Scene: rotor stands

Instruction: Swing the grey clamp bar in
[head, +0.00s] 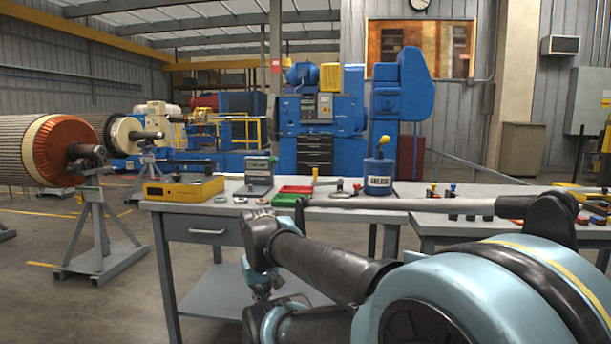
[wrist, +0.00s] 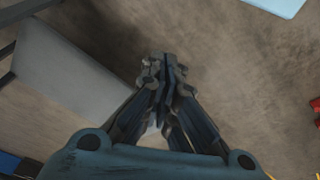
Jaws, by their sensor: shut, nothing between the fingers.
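My gripper (wrist: 163,75) is shut and empty in the wrist view, its dark fingers together over bare concrete floor. I cannot make out a grey clamp bar for certain in either view. In the head view a rotor (head: 50,150) with an orange end face lies at the far left. Its shaft end rests on a grey stand (head: 100,235), and any small clamp parts there are too small to tell. My gripper is well apart from this stand. My arm crosses the lower right of the head view and hides part of the workbench.
A grey workbench (head: 205,206) stands ahead, holding a yellow box (head: 184,188), a green tray (head: 288,200) and a blue canister (head: 379,176). Blue machines (head: 320,110) stand behind. A grey flat surface (wrist: 65,75) lies left of my gripper in the wrist view. Floor between stand and workbench is clear.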

